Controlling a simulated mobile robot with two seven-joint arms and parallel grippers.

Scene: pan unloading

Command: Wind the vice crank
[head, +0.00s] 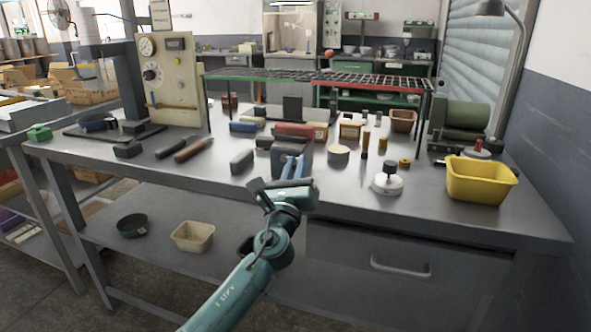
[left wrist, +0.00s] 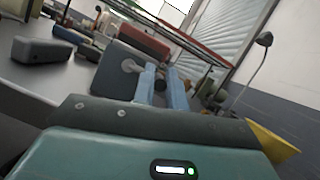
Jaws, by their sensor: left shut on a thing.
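The vice is a dark grey block (head: 305,152) with a reddish top, at the front edge of the workbench. It also shows in the left wrist view (left wrist: 114,70), right in front of the gripper. My left gripper (head: 291,168) reaches it from the front with pale blue fingers. In the left wrist view the fingers (left wrist: 161,82) are shut on a small dark part at the vice's front, which looks like the crank's handle. The rest of the crank is mostly hidden by the fingers, and its turn angle cannot be told. My right gripper is not in view.
A round grey tin (head: 338,154), a white round base with a dark knob (head: 387,182) and a yellow bin (head: 480,180) stand to the right. A grey block (head: 242,161) lies just left. A drawer handle (head: 400,267) juts out below the bench top (head: 340,195).

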